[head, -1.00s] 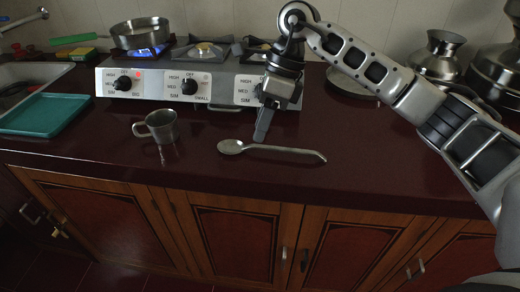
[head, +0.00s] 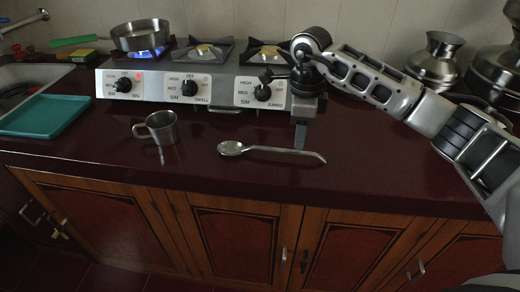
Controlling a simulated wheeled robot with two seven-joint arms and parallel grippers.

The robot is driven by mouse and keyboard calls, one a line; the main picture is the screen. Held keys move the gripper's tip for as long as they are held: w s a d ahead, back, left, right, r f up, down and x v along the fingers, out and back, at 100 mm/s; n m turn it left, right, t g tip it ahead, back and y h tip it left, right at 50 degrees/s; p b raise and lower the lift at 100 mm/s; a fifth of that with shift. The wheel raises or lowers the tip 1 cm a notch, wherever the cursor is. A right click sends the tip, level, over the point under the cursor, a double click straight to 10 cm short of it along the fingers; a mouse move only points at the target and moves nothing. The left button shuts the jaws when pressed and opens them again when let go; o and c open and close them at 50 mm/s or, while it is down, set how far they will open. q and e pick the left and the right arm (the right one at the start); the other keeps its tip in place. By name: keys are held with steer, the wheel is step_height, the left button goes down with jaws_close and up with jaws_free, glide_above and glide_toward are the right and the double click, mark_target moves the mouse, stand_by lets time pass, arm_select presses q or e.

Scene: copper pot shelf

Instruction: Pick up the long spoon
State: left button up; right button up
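The long spoon (head: 272,150) lies on the dark red counter, with its bowl to the left and its handle stretching right to a bent end. My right gripper (head: 300,138) points down over the right half of the handle, its tips just behind or above it. Whether the tips touch the handle cannot be told. The fingers show edge-on as one dark shape, so their opening is hidden. The spoon lies flat on the counter. My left gripper is not in view.
A metal cup (head: 161,128) stands left of the spoon. The stove (head: 215,86) is behind, with a pot (head: 140,37) over a lit burner. A teal tray (head: 45,115) is at the left. Metal pots (head: 439,57) stand back right. The counter's front strip is clear.

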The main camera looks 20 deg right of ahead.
mark_target(299, 152)
step_height(299, 152, down, 5)
steer(key=shift+s+r+p, duration=0.1)
steer(key=shift+p, duration=0.35)
jaws_close()
steer(key=shift+r, duration=0.1)
